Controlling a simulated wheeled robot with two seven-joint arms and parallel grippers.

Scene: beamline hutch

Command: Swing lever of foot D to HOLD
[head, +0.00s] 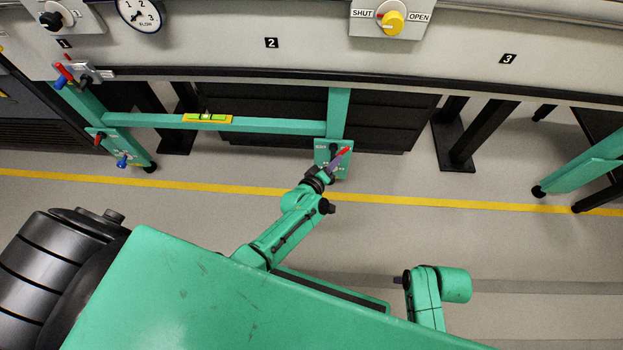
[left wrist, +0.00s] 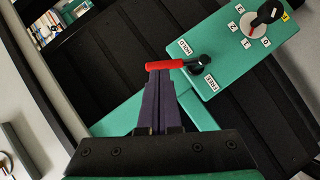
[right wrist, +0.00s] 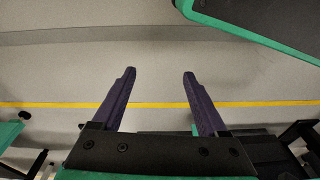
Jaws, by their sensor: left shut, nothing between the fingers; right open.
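The foot plate (head: 322,147) at the lower end of a green leg carries a lever with a red handle (head: 344,153); I cannot read a foot letter. In the left wrist view the red lever (left wrist: 165,65) runs left from its black pivot on the green plate (left wrist: 232,62), between the HOLD label (left wrist: 184,47) and the FREE label (left wrist: 208,83), lined up with neither. My left gripper (head: 333,165) is shut and empty; its tips (left wrist: 160,74) are at the red handle, seemingly touching it. My right gripper (right wrist: 160,75) is open and empty, over the floor.
A numbered dial with a black knob (left wrist: 268,14) sits on the same plate. A green crossbar (head: 270,125) with a yellow level (head: 207,118) runs left to another foot with red and blue handles (head: 122,160). Black legs (head: 470,140) stand to the right. The floor in front is open.

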